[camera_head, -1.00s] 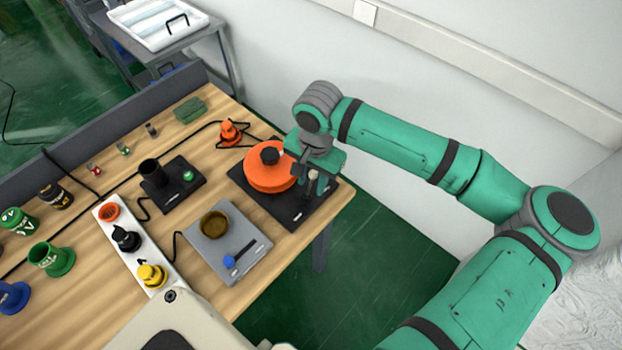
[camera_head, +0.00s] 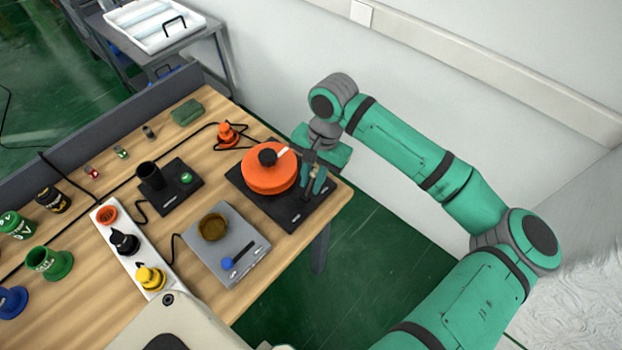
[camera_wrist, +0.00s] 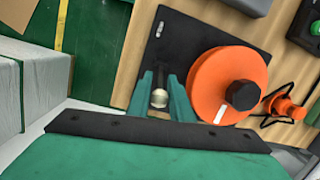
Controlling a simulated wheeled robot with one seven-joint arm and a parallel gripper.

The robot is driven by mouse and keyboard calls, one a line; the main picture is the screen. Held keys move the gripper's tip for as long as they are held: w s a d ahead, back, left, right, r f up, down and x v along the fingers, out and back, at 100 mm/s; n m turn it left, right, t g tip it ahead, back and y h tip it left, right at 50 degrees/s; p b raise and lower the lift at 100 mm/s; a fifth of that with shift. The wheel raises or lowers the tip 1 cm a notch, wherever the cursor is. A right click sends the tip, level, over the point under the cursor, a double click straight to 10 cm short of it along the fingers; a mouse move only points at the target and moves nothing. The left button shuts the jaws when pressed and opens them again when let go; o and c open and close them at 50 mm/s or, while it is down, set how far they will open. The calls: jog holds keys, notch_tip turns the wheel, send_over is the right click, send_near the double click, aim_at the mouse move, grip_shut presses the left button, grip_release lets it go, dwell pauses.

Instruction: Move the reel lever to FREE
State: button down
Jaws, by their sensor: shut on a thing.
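The orange reel (camera_head: 270,170) with a black hub knob sits on a black base plate (camera_head: 262,202) near the table's right end. It also shows in the wrist view (camera_wrist: 205,85). The reel lever, a short post with a pale rounded tip (camera_wrist: 159,98), stands on the plate beside the reel. My gripper (camera_wrist: 161,84) is over the plate with its two green fingers on either side of the lever, shut on it. In the head view my gripper (camera_head: 312,186) partly hides the lever. Any FREE marking is too small to read.
A grey scale-like device (camera_head: 228,265) with a brass cup, a black holder (camera_head: 180,190), an orange cone-shaped object (camera_head: 227,135) and a white strip (camera_head: 128,245) with coloured plugs share the table. The wall is close behind my arm.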

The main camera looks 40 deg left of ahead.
jog(key=c, duration=1.6)
grip_release()
jog(key=r, duration=0.3)
jog(key=w+r, duration=0.1)
jog(key=r, duration=0.6)
jog(key=shift+w+d+r, duration=0.35)
jog(key=shift+d, duration=0.05)
jog(key=shift+w, duration=0.1)
